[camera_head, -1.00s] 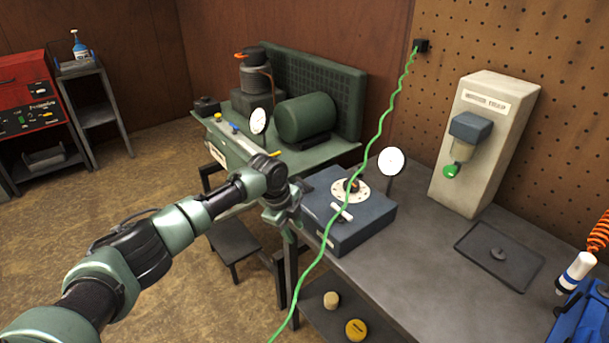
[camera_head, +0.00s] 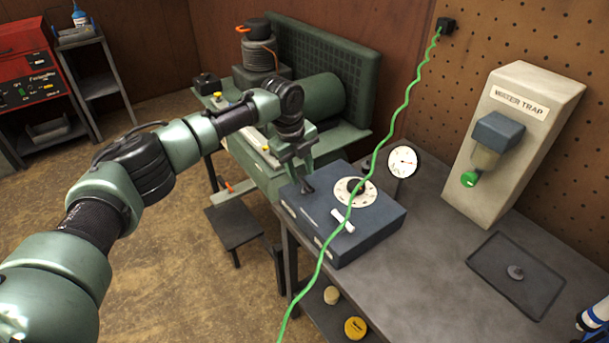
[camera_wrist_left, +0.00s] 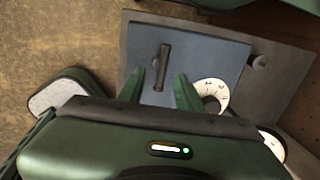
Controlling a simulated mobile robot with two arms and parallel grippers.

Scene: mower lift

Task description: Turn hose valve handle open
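A blue box (camera_head: 370,236) with a round white dial (camera_head: 366,200) on top sits on the grey bench. A small bar handle (camera_head: 343,220) lies on the box top on the near side of the dial. My left gripper (camera_head: 306,186) is over the left part of the box top, pointing down, apart from the bar handle. My right gripper is out of view. I cannot tell for sure which part is the hose valve handle.
A green hose (camera_head: 392,140) runs from a wall fitting down across the view before the box. A round gauge (camera_head: 403,161) stands behind the box. A water trap (camera_head: 520,140) and a dark tray (camera_head: 490,278) are to the right. The bench between is clear.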

